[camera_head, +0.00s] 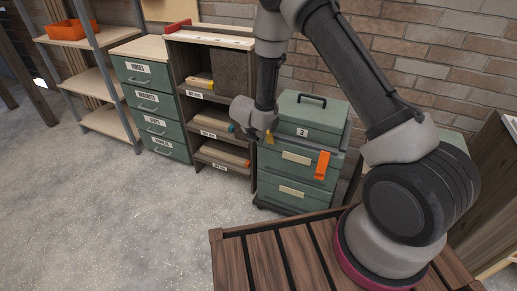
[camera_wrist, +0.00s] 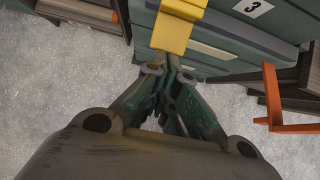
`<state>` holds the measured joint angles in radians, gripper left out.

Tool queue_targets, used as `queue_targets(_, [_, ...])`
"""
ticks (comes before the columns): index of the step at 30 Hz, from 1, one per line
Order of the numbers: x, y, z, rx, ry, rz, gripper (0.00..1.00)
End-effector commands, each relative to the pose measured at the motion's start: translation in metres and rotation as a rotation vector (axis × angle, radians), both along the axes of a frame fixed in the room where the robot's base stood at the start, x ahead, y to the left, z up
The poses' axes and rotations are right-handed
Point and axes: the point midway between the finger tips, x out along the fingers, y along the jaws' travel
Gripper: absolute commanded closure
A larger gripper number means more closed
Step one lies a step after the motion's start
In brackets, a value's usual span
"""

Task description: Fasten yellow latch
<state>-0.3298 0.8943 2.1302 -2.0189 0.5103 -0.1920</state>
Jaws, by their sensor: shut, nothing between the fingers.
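The yellow latch (camera_wrist: 174,32) is on the front of the green toolbox stack (camera_wrist: 228,38), at the top centre of the wrist view. It shows small in the head view (camera_head: 269,137), partly hidden by my arm. My gripper (camera_wrist: 165,67) is shut and empty. Its fingertips are at the lower end of the yellow latch in the wrist view; I cannot tell whether they touch it. In the head view my gripper's fingers are mostly hidden behind the wrist. I cannot tell whether the latch is seated on its catch.
An orange latch (camera_wrist: 272,92) sticks out from the stack's right side; it also shows in the head view (camera_head: 321,166). A shelf unit (camera_head: 213,120) and green drawers (camera_head: 150,105) stand left. A wooden slatted surface (camera_head: 270,262) is in front. The floor at left is clear.

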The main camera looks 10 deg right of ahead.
Motion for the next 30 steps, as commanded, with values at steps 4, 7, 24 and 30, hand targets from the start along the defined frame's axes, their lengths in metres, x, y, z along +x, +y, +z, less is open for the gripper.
queue_targets(4, [0.012,-0.009,0.013,-0.003,-0.004,-0.002,1.0])
queue_targets(7, [0.02,-0.015,0.02,-0.003,-0.005,-0.002,1.0])
queue_targets(24, [0.041,-0.03,0.033,-0.006,-0.003,0.001,1.0])
queue_targets(30, [0.041,-0.03,0.033,-0.005,-0.004,0.0,1.0])
